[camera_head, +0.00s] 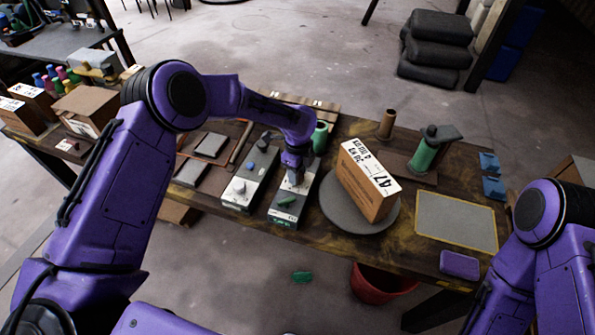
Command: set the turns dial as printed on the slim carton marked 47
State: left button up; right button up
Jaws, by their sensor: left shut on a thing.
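The slim carton marked 47 (366,182) is brown with a white printed top and lies on a round grey plate (334,207). The number 47 reads clearly; the smaller print beside it is hard to read. Left of it is a grey control box (283,219) with a green knob (287,201) near its front. My left gripper (294,178) points down over the back part of this box, shut on what seems to be a knob there, mostly hidden by the fingers. My right arm shows at the lower right; its gripper is out of view.
A second control box (238,192) with a blue knob stands just left. A red bucket (381,284) is on the floor below the table's front edge.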

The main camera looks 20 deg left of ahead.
pick_arm(q)
jog(key=o, duration=1.1)
jog(key=shift+c, duration=0.2)
notch_tip(320, 180, up, 11)
jog(key=b, duration=0.1)
jog(key=shift+f+b, duration=0.2)
jog(key=shift+b, duration=0.2)
